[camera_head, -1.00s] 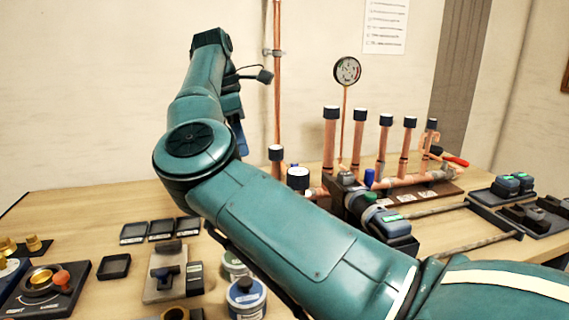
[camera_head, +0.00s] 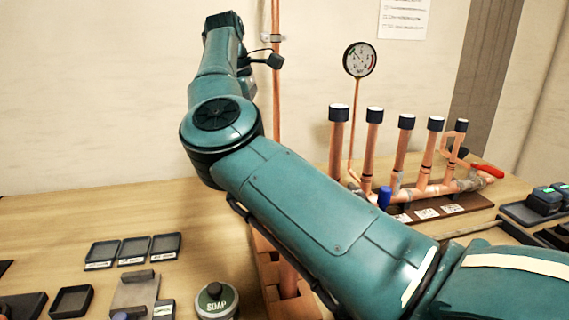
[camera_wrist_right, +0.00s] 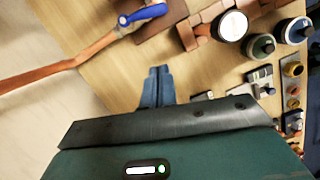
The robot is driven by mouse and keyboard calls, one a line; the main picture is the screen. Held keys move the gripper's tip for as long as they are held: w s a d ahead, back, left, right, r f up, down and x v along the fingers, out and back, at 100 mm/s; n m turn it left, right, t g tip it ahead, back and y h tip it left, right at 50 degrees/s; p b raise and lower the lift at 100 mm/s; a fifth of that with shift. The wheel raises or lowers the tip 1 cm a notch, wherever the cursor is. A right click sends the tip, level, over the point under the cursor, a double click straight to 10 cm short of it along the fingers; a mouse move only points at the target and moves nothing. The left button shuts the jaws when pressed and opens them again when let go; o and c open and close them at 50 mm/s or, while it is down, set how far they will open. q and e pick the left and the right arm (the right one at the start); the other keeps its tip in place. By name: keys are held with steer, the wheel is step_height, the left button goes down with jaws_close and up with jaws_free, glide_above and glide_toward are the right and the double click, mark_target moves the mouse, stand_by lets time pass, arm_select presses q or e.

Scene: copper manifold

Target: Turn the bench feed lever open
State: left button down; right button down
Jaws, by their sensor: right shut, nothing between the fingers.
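A blue-handled lever (camera_wrist_right: 142,14) sits on a copper pipe (camera_wrist_right: 60,72) at the top of the right wrist view. In that view my right gripper (camera_wrist_right: 157,72) is shut and empty, its blue fingers below the lever and apart from it. In the head view my right arm crosses the middle of the picture, and its gripper is hidden behind its own links. The copper manifold (camera_head: 425,188) stands on the bench to the right, with a blue handle (camera_head: 384,197) at its near left end and a red handle (camera_head: 487,171) at its right end. I cannot tell which handle is the bench feed lever.
A pressure gauge (camera_head: 359,60) stands on a thin copper pipe behind the manifold. Small black trays (camera_head: 134,250) and a soap tin (camera_head: 215,300) lie on the bench (camera_head: 60,215) at front left. A vertical copper pipe (camera_head: 276,90) rises close to my arm.

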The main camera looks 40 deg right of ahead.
steer(key=s+d+f, duration=0.2)
steer(key=f, duration=0.3)
steer(key=s+d+f+b, duration=0.1)
steer(key=s+d+f, duration=0.1)
steer(key=f, duration=0.3)
steer(key=shift+d+f, duration=0.25)
steer(key=shift+s+d, duration=0.1)
steer(key=shift+s, duration=0.05)
